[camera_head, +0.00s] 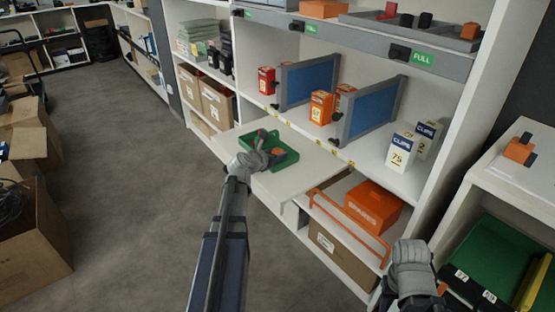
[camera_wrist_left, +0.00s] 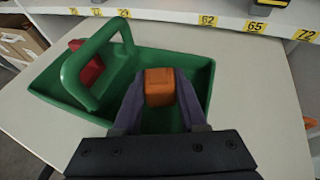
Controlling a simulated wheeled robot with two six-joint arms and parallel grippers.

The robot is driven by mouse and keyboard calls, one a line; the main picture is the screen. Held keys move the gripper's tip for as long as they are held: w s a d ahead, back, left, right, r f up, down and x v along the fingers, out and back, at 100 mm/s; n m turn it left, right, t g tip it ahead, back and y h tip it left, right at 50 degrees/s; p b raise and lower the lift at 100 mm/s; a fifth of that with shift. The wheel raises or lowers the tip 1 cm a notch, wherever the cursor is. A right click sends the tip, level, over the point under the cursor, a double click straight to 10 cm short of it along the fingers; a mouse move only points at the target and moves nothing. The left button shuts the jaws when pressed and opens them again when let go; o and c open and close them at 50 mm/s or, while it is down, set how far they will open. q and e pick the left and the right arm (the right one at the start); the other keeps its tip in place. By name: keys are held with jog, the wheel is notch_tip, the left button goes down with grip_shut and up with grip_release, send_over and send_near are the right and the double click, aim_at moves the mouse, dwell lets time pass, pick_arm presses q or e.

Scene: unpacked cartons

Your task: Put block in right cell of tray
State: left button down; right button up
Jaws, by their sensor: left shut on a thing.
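The green tray (camera_head: 290,157) with an arched handle sits on a pale pull-out shelf; it also shows in the left wrist view (camera_wrist_left: 48,85). A red item (camera_wrist_left: 88,66) lies in its left part, beyond the handle. My left gripper (camera_head: 268,155) is shut on the orange block (camera_wrist_left: 160,86), one finger on each side. The block is over or inside the tray's right part in the left wrist view; I cannot tell whether it touches the floor. My right gripper (camera_head: 411,272) is low at the right, apart from the tray, its fingers unclear.
The pale pull-out shelf (camera_head: 285,188) has bare room around the tray. Behind are blue dividers (camera_head: 374,108), orange boxes (camera_head: 321,107) and white boxes (camera_head: 400,150). An orange bin (camera_head: 373,204) sits below, right. Cartons (camera_head: 40,225) stand left on the grey floor.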

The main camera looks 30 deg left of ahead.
pick_arm(q)
jog(key=shift+r, duration=0.1)
jog(key=shift+f, duration=0.25)
jog(key=c, duration=0.7)
grip_release()
jog(key=shift+r, duration=0.1)
jog(key=shift+c, duration=0.2)
jog(key=shift+s+r+p, duration=0.1)
jog(key=shift+r+p, duration=0.2)
jog(key=p+v, duration=0.4)
jog(key=v, duration=0.7)
jog(key=shift+s+r, duration=0.1)
jog(key=shift+s, duration=0.25)
